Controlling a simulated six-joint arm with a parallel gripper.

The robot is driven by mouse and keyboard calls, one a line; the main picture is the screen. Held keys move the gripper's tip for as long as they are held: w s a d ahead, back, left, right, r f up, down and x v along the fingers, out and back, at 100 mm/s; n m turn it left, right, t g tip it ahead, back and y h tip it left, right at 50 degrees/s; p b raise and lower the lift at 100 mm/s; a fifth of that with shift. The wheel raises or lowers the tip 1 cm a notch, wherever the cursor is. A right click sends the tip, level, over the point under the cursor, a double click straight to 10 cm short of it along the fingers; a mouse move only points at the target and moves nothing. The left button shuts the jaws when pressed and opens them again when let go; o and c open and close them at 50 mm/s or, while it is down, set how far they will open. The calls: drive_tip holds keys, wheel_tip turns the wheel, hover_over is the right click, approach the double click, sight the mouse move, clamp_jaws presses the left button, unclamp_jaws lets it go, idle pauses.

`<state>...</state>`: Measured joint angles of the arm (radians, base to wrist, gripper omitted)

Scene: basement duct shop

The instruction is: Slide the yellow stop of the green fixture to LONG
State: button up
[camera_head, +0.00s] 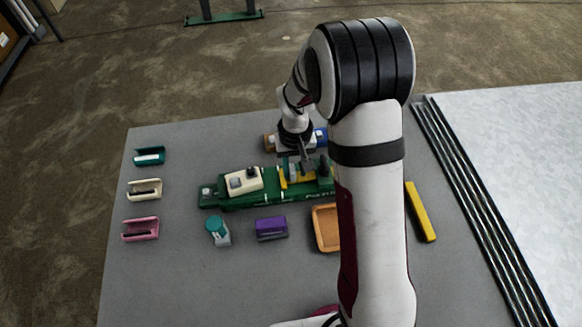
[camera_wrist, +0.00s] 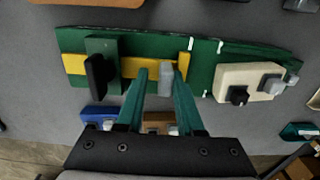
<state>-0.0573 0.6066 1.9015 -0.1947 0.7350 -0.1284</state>
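The green fixture (camera_head: 235,197) lies across the table and also shows in the wrist view (camera_wrist: 210,62). Its yellow stop (camera_wrist: 140,67) is a flat yellow bar with an upright end plate and a grey knob (camera_wrist: 166,72); it also shows in the head view (camera_head: 283,178). My gripper (camera_wrist: 160,78) is open, with its green fingers apart over the yellow stop. The grey knob appears between the fingertips, close to the right finger, with a gap to the left one. Whether it touches is unclear. White marks line the fixture's edge, but the LONG label is not readable. My arm hides the fixture's right end in the head view.
A cream block (camera_head: 244,181) with knobs sits on the fixture. Teal (camera_head: 150,156), cream (camera_head: 145,189) and pink (camera_head: 141,229) holders stand left. A teal-capped piece (camera_head: 218,231), purple block (camera_head: 271,228), orange tray (camera_head: 325,241) and yellow bar (camera_head: 420,212) lie in front and right.

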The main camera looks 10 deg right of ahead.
idle(0.4)
drive_tip(key=shift+a+r, duration=0.1)
drive_tip(key=shift+r, duration=0.2)
wheel_tip(320, 180, up, 15)
drive_tip(key=shift+s+r, duration=0.1)
drive_tip(key=shift+r, duration=0.05)
drive_tip(key=s+a+m+y, duration=0.1)
drive_tip(key=s+m, duration=0.4)
drive_tip(key=s, duration=2)
drive_tip(key=shift+s+r+m+y, duration=0.15)
drive_tip(key=shift+s+m+y, duration=0.15)
drive_tip(key=shift+y, duration=0.1)
drive_tip(key=shift+w, duration=0.1)
